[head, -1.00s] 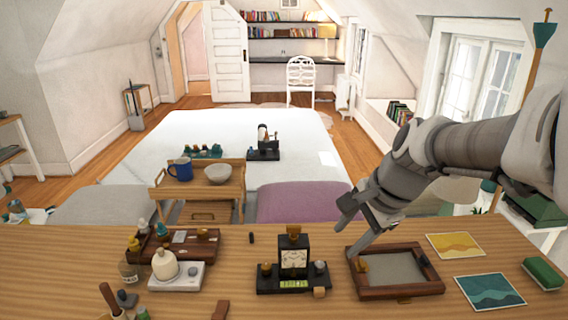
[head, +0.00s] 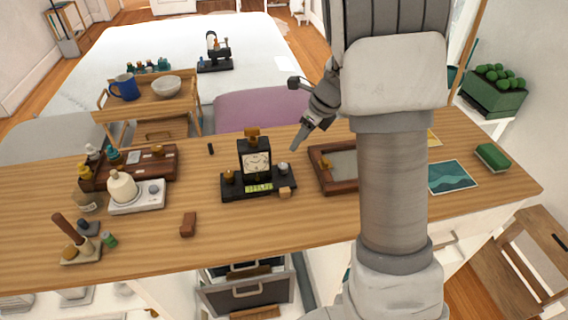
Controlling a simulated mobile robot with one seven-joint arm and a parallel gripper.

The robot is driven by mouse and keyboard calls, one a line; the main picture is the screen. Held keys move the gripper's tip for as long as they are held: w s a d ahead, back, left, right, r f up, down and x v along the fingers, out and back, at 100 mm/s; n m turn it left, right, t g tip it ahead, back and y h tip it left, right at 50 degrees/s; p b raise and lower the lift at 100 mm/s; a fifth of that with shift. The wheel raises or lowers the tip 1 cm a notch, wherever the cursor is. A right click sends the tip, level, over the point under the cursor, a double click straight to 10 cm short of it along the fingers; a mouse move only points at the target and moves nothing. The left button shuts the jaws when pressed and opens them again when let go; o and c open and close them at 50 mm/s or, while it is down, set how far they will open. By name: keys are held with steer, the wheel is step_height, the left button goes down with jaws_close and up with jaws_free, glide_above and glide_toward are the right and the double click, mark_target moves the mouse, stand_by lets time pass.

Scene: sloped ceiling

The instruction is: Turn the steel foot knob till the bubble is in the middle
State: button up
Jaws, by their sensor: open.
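A black clock-like instrument (head: 257,163) with a pale dial stands upright on a dark base on the wooden desk. A green level vial (head: 259,188) is set in the base's front; the bubble's place in it is too small to tell. The steel foot knob (head: 283,168) is at the base's right end, and a brass knob (head: 229,177) is at its left end. My gripper (head: 296,115) is open and empty, up and to the right of the instrument. Its lower fingertip is just above the steel knob in the picture, apart from it.
A small wooden block (head: 286,192) sits at the base's front right. A wood-framed tray (head: 335,186) lies to the right, partly hidden by my arm. A white scale-like device (head: 137,197) and a dark wooden box (head: 160,167) stand left. A red-brown block (head: 188,224) lies in front.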

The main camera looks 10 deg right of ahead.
mark_target(284, 165)
steer(key=b+x, duration=0.1)
steer(key=x, duration=1.2)
steer(key=shift+w+a+f, duration=0.1)
steer(key=shift+f, duration=0.1)
steer(key=shift+c, duration=0.4)
jaws_close()
